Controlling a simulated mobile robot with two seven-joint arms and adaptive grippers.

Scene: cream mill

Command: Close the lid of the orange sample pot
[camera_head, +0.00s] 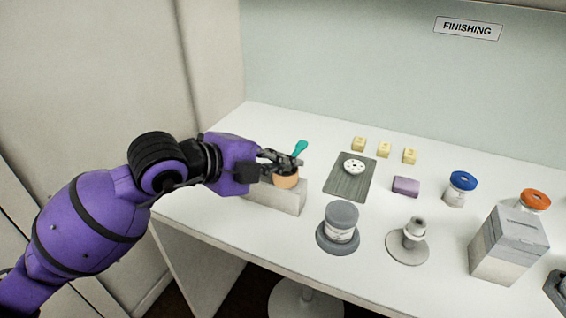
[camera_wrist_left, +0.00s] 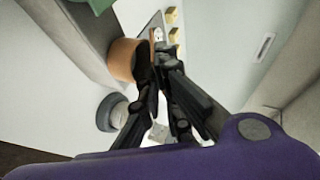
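The orange sample pot (camera_head: 286,181) stands on a pale block (camera_head: 276,196) at the left end of the table. In the left wrist view the pot (camera_wrist_left: 124,60) is just left of the fingertips (camera_wrist_left: 155,58), which are close together. I cannot tell whether they touch or hold anything. My right gripper is not in view.
Right of the pot are a grey board (camera_head: 344,183) with a white perforated disc (camera_head: 354,166), yellow blocks (camera_head: 381,150), and a purple block (camera_head: 406,187).

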